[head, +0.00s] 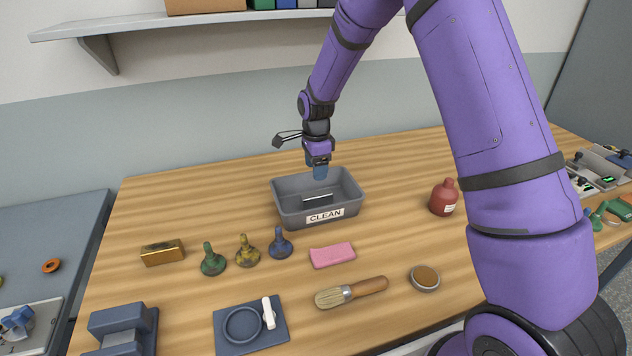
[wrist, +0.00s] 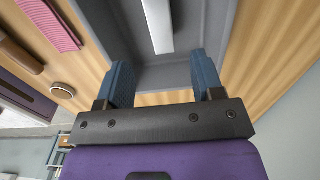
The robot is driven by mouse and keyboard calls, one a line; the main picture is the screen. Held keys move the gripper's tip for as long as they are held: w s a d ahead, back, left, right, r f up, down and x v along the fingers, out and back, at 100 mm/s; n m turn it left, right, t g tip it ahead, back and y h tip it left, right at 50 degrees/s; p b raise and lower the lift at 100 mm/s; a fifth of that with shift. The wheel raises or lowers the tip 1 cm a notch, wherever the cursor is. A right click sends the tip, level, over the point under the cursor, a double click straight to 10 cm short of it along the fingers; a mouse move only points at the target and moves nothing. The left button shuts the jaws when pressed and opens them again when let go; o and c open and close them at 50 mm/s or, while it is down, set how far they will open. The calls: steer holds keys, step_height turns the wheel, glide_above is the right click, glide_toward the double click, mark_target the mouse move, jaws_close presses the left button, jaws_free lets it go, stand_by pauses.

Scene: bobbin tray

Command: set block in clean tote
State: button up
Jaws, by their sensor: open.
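The grey clean tote (head: 290,212) stands on the wooden table, with a white CLEAN label on its front. A silvery, bar-shaped block (head: 317,198) lies inside it; the wrist view shows the block's pale top face (wrist: 158,25) over the tote's dark floor (wrist: 128,30). My gripper (head: 319,173) is over the back part of the tote. In the wrist view my gripper (wrist: 161,72) has its two blue fingers wide apart with nothing between them. The block lies beyond the fingertips, apart from them, and part of it is out of that view.
A gold bar (head: 162,252), several small bottle-shaped pieces (head: 246,252), a pink sponge (head: 332,255), a brush (head: 350,291) and a round tin (head: 425,278) lie in front of the tote. A red bottle (head: 443,197) stands right. A shelf (head: 200,24) hangs behind.

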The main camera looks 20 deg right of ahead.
steer(key=s+d+r+n+t, duration=0.15)
steer(key=s+r+n, duration=0.25)
steer(key=s+r, duration=0.6)
steer(key=s+d+r+n+t, duration=0.1)
steer(key=s+d+r+n, duration=0.35)
steer(key=r, duration=0.95)
steer(key=s+r+n+t, duration=0.1)
steer(key=s+n, duration=0.3)
steer(key=s, duration=0.8)
steer(key=s+r+n+t, duration=0.1)
steer(key=s+r+n, duration=0.2)
steer(key=s, duration=0.9)
steer(key=shift+d+r+n+t, duration=0.25)
steer(key=shift+d+n+t, duration=0.1)
steer(key=shift+n, duration=0.9)
steer(key=shift+w, duration=0.1)
